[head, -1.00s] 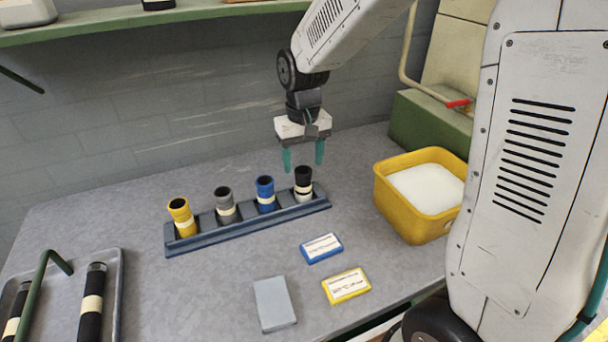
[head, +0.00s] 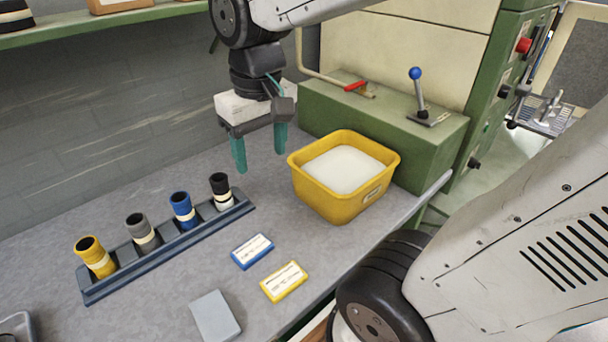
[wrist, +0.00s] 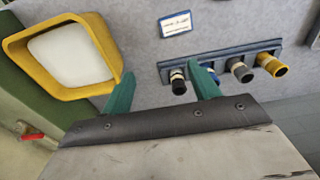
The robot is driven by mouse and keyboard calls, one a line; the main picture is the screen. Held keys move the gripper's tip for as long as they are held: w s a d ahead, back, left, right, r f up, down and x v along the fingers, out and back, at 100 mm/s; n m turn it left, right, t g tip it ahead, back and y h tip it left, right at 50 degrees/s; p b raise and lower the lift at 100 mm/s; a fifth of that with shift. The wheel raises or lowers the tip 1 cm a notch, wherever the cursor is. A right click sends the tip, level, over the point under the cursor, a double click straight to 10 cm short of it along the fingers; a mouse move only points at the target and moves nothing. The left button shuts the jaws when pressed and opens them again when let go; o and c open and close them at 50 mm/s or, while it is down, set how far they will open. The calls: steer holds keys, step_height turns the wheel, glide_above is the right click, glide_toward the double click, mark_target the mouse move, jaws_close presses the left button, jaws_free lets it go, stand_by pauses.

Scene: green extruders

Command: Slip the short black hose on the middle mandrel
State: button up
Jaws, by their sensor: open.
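The short black hose (head: 220,187) with a pale band stands upright at the right end of a dark blue rack (head: 165,252) on the bench. It also shows in the wrist view (wrist: 178,80), seen between and beyond my fingers. My gripper (head: 259,160) is open and empty, fingers pointing down, above the bench and up-right of the black hose in the head view. In the wrist view my gripper (wrist: 162,88) has its fingers spread wide, one partly hiding the blue hose. No mandrel is in view.
Blue (head: 183,208), grey (head: 141,230) and yellow (head: 95,256) hoses share the rack. A yellow tub (head: 335,200) of white material stands right of my gripper. Blue (head: 252,251) and yellow (head: 284,281) labelled blocks and a grey block (head: 215,316) lie in front. A green machine with a blue-knobbed lever (head: 418,95) is behind.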

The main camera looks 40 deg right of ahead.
steer(key=s+d, duration=0.1)
steer(key=s, duration=0.9)
steer(key=shift+f, duration=0.35)
steer(key=shift+w+t, duration=0.1)
steer(key=shift+t, duration=0.2)
